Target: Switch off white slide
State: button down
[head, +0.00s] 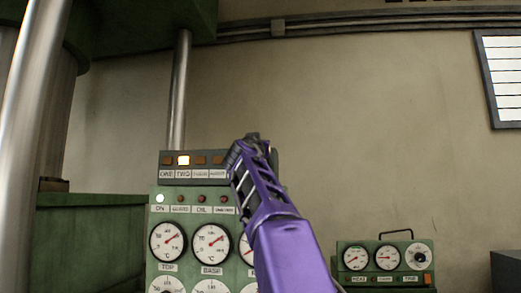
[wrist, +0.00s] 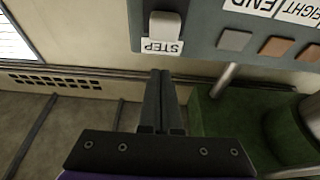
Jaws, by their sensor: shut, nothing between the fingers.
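In the wrist view, a white slide (wrist: 165,27) stands out from the face of a grey panel (wrist: 200,45), beside a tag reading STEP that appears upside down. My gripper (wrist: 161,72) is shut and empty. Its fingertips lie just below that tag in the picture; I cannot tell whether they touch the panel. In the head view, my gripper (head: 252,138) is at the right end of the grey button box (head: 170,154) and hides part of it, and the slide cannot be seen there.
The grey box has a lit button (head: 183,160) above the tag TWO. Below is a green gauge cabinet (head: 192,223) with several dials. A smaller gauge box (head: 383,246) with a handle stands at the right. A metal post (head: 180,90) rises behind.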

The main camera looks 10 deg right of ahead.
jog(key=shift+d+f+b, duration=0.1)
jog(key=shift+f+b, duration=0.35)
jog(key=shift+f, duration=1.2)
notch_tip(320, 180, down, 4)
jog(key=b, duration=0.4)
